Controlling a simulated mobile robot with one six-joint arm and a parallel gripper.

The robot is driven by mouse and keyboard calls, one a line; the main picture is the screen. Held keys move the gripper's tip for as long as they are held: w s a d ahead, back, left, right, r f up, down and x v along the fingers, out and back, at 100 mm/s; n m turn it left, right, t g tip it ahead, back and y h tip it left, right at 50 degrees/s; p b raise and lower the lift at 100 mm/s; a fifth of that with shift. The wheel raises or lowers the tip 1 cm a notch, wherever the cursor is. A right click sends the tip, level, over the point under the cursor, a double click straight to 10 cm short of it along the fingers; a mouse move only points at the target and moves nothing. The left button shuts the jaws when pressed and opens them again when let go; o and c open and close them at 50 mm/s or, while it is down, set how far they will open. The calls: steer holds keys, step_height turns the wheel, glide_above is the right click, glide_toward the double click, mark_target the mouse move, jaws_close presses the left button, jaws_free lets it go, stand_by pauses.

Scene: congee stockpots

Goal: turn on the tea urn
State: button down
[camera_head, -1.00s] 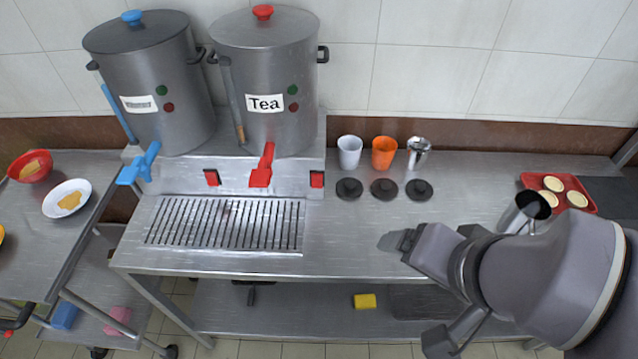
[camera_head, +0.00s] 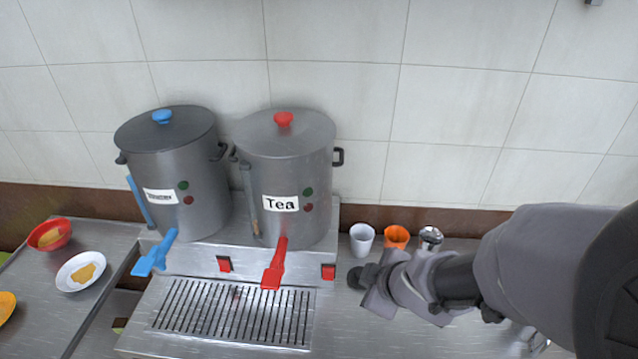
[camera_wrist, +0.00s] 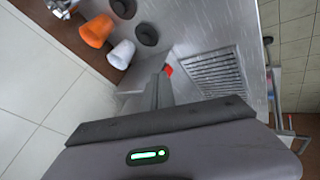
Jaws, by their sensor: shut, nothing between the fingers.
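The tea urn (camera_head: 285,165) is a grey stockpot with a red lid knob and a "Tea" label, on the steel stand at the back. A green button (camera_head: 308,192) and a red button (camera_head: 309,207) sit beside the label. Its red tap lever (camera_head: 273,268) points down and forward. A red switch (camera_head: 328,271) is on the stand front at right, another (camera_head: 224,263) at left. My gripper (camera_head: 361,277) is shut and empty, right of the right switch. In the wrist view its fingers (camera_wrist: 164,78) partly cover a red part (camera_wrist: 168,70); contact is unclear.
A second urn (camera_head: 175,160) with blue knob and tap stands at left. A white cup (camera_head: 362,239), orange cup (camera_head: 396,237) and metal cup (camera_head: 430,238) stand behind my gripper. A slotted drip tray (camera_head: 236,312) lies in front. Bowl and plate are on the left table.

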mark_target(328, 274)
steer(key=a+n, duration=0.1)
steer(key=s+a+f+n+g+y, duration=0.1)
steer(key=a+f, duration=0.1)
steer(key=a, duration=0.1)
steer(key=shift+s+f+n+y, duration=0.2)
steer(key=shift+s+n+y, duration=0.15)
steer(key=shift+n+y, duration=0.05)
steer(key=shift+f, duration=0.1)
steer(key=w+a+f+b, duration=0.3)
steer(key=w+f+b, duration=0.3)
steer(key=w+f, duration=0.2)
steer(key=shift+w+a+f, duration=0.2)
steer(key=shift+w, duration=0.15)
